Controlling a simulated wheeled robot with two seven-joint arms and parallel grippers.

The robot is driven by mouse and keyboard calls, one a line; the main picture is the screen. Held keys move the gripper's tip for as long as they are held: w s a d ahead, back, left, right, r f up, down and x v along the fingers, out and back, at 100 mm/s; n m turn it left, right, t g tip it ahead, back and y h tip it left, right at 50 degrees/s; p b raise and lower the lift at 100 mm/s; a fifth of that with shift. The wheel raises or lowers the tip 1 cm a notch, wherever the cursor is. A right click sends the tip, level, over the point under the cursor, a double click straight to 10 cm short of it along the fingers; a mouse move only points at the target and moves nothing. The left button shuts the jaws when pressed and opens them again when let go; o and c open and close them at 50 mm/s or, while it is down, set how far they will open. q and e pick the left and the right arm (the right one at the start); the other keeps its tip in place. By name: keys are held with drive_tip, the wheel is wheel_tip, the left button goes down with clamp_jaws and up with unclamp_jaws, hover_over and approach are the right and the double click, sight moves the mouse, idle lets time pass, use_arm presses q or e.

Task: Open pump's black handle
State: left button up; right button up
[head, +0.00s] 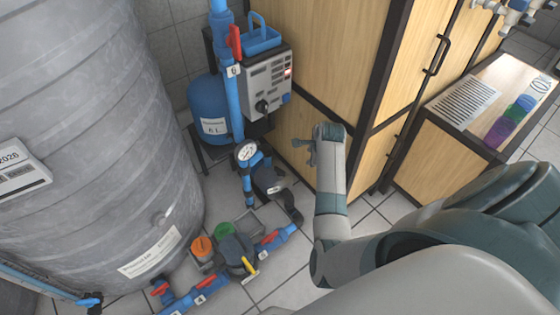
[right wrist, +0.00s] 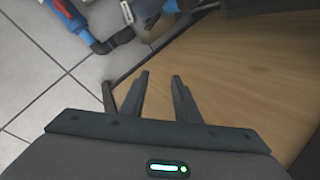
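A grey pump control box (head: 266,85) hangs on the blue pipe, with a black rotary handle (head: 262,106) on its lower front. Below it is the pump (head: 268,179), dark, with a round gauge (head: 247,152) on the pipe beside it. My right gripper (head: 303,151) is to the right of and below the box, apart from the handle, in front of the wooden cabinet. In the right wrist view the right gripper (right wrist: 160,76) has its two fingers spread with nothing between them. The black handle is not visible in that view. My left gripper is not in view.
A wooden cabinet (head: 310,50) stands behind the gripper. A large grey tank (head: 90,120) fills the left. A blue vessel (head: 209,108) stands behind the pipe. Blue pipes with red-handled valves (head: 269,239) run low across the tiled floor. A low counter (head: 500,100) is at right.

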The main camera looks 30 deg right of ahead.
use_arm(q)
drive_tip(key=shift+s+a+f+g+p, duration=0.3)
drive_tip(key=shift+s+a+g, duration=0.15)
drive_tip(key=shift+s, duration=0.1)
use_arm(e)
drive_tip(key=w+a+m+y, duration=0.1)
drive_tip(key=m, duration=0.1)
drive_tip(key=w+a+m+y, duration=0.1)
drive_tip(key=m, duration=0.1)
drive_tip(key=w+a+m+y, duration=0.1)
drive_tip(key=w+m, duration=0.1)
drive_tip(key=shift+a+r+m+g, duration=0.2)
drive_tip(key=shift+a+m+g, duration=0.05)
drive_tip(key=shift+m+g, duration=0.15)
